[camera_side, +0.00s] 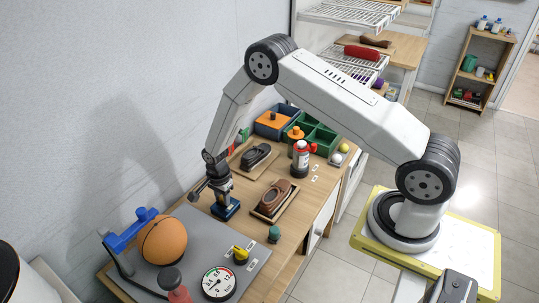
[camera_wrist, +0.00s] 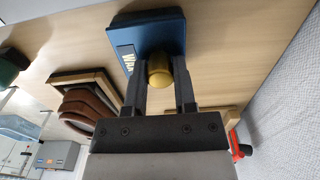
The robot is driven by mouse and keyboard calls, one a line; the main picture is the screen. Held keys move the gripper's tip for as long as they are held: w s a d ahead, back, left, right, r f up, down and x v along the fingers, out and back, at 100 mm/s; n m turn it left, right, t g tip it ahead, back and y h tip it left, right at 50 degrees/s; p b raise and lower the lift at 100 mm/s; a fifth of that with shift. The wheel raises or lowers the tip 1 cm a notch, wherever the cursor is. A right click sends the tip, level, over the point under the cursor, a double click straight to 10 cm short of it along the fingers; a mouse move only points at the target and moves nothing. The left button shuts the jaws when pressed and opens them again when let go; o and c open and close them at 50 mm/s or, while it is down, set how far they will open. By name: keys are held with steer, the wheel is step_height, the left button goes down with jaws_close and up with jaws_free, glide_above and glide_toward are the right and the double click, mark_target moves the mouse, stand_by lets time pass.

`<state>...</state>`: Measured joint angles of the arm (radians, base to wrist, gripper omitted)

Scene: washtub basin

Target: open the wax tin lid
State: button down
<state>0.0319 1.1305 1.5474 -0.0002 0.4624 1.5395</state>
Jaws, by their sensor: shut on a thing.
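The wax tin (camera_side: 227,209) is a dark blue block on the wooden bench, left of the middle in the side view. In the wrist view the blue tin (camera_wrist: 172,28) shows at the top, with a pale label reading in part "WA". A round gold knob (camera_wrist: 159,70) stands out from it. My gripper (camera_wrist: 160,82) has one dark finger on each side of the knob and is shut on it. In the side view my gripper (camera_side: 222,193) is directly above the tin, pointing down. The side view does not show whether the lid is apart from the tin.
A grey mat (camera_side: 192,231) with an orange ball (camera_side: 163,241), a blue clamp and a dial gauge (camera_side: 219,283) lies in front. A brown shoe (camera_side: 274,196) on a board is right of the tin, a black shoe (camera_side: 256,157) behind. Green bins (camera_side: 317,137) stand farther back.

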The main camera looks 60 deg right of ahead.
stand_by(0.7)
steer(key=d, duration=0.7)
steer(key=shift+d, duration=0.2)
steer(key=shift+c, duration=2)
jaws_free()
steer(key=shift+r, duration=0.1)
step_height(320, 180, up, 8)
